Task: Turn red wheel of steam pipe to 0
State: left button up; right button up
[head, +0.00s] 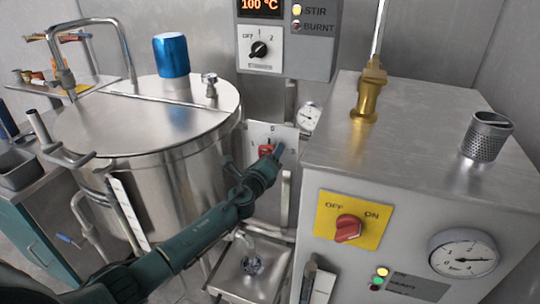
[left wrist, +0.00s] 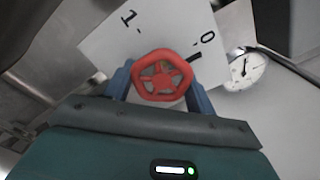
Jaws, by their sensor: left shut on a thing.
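The red wheel (head: 265,151) of the steam pipe sits in front of a white dial plate (head: 285,133) between the vat and the steel cabinet. In the left wrist view the wheel (left wrist: 161,78) shows whole, a rounded five-sided rim with spokes. The plate (left wrist: 110,48) there carries a "1" and a "0", with a short black mark just right of the wheel. My left gripper (head: 272,153) reaches the wheel from the front. Its blue fingers (left wrist: 160,88) stand on either side of the rim, shut on it. My right gripper is not in view.
A large steel vat (head: 150,150) with a blue cup (head: 171,55) on its lid stands left. The steel cabinet (head: 400,140) on the right has a red OFF/ON knob (head: 348,228) and gauge. A control box (head: 286,38) reading 100 °C hangs above. A small gauge (head: 309,118) is beside the plate.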

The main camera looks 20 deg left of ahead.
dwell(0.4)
pick_arm(q)
jog(key=o, duration=1)
jog(key=shift+s, duration=0.1)
jog(key=s, duration=1.3)
jog(key=shift+a+p, duration=0.25)
jog(key=shift+p, duration=0.15)
jog(key=s+d+f+n+g+h, duration=0.1)
jog(key=s+d+f+n+g, duration=0.1)
jog(key=s+f+n, duration=0.3)
jog(key=s+d+f+n+g+h, duration=0.1)
jog(key=s+d+f+n+g, duration=0.2)
jog(key=s+n, duration=0.8)
jog(key=s+d+f+n+g+p, duration=0.1)
jog(key=s+d+f+n+g, duration=0.1)
jog(key=s+f+n, duration=0.5)
jog(key=shift+s+d+f+n+h, duration=0.1)
jog(key=shift+s+n+h, duration=0.1)
jog(key=shift+s+n, duration=0.25)
jog(key=shift+s+d+f+n+h, duration=0.1)
jog(key=shift+s+n+h, duration=0.15)
jog(key=shift+s, duration=0.25)
